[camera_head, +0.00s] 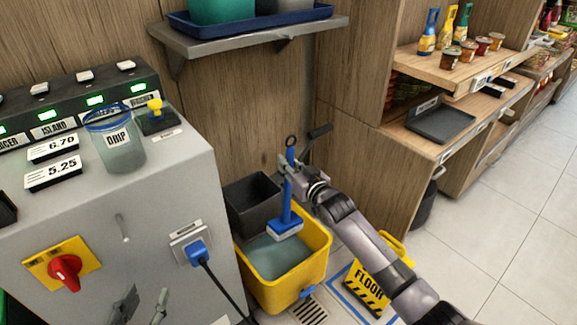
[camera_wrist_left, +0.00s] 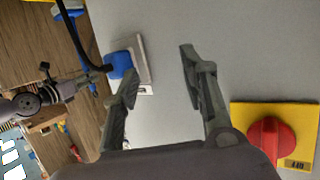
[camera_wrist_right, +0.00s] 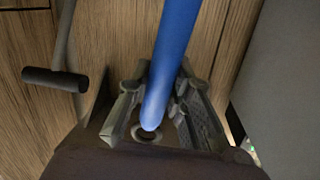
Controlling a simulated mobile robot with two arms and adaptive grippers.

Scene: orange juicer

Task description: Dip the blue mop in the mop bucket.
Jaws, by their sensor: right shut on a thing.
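The blue mop (camera_head: 288,205) is upright, its pale-edged blue head (camera_head: 285,230) over the opening of the yellow mop bucket (camera_head: 284,294). Whether the head touches the grey-green water (camera_head: 268,258) is unclear. My right gripper (camera_head: 291,180) is shut on the mop's handle near its top. In the right wrist view the blue handle (camera_wrist_right: 172,55) runs between the right gripper's fingers (camera_wrist_right: 158,95). My left gripper (camera_head: 143,306) is open and empty in front of the grey machine; its spread fingers (camera_wrist_left: 160,72) show in the left wrist view.
A dark wringer basket (camera_head: 252,203) sits at the bucket's back. The grey machine (camera_head: 100,240), with a blue plug (camera_head: 197,252) and red knob (camera_head: 66,272), stands left. A yellow floor sign (camera_head: 368,288) is right of the bucket. A shelf (camera_head: 250,34) hangs above.

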